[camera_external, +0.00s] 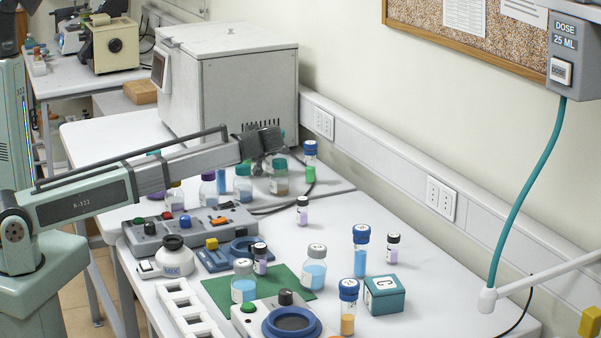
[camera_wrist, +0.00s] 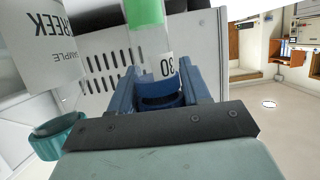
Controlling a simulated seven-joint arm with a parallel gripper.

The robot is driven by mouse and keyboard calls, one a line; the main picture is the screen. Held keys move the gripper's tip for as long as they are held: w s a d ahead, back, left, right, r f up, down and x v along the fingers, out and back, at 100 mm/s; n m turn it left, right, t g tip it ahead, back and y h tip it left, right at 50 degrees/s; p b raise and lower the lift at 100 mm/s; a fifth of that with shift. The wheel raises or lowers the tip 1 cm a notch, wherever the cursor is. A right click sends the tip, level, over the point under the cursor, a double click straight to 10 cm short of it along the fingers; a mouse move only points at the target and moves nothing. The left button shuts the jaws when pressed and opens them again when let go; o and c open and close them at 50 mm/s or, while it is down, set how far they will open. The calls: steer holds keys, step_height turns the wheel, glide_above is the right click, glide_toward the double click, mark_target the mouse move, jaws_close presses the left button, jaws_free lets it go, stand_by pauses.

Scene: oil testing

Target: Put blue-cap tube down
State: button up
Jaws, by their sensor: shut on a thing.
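A blue-cap tube with green liquid (camera_wrist: 150,45) and a label reading 30 is between the two blue fingers of my gripper (camera_wrist: 158,88) in the wrist view. The fingers are shut around it at its dark blue cap (camera_wrist: 160,98). The wrist picture is upside down, so the tube hangs cap up; its lower end is out of frame there. In the external view a blue-cap tube with green liquid (camera_external: 311,168) shows just right of my gripper (camera_external: 262,142), looking upright. I cannot tell whether its bottom touches the table.
A teal-cap bottle (camera_external: 279,178) stands close by; a teal-cap bottle (camera_wrist: 57,130) is also left of the tube in the wrist view. More bottles stand left of it. The white vented machine (camera_external: 235,95) is behind. Bare table (camera_external: 335,210) lies in front and right.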

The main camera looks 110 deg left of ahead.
steer(key=shift+f, duration=0.1)
steer(key=o, duration=1.1)
steer(key=shift+w+d, duration=0.1)
steer(key=v, duration=1.1)
steer(key=shift+w+d+r, duration=0.2)
steer(key=shift+w+r, duration=0.05)
steer(key=shift+c, duration=0.3)
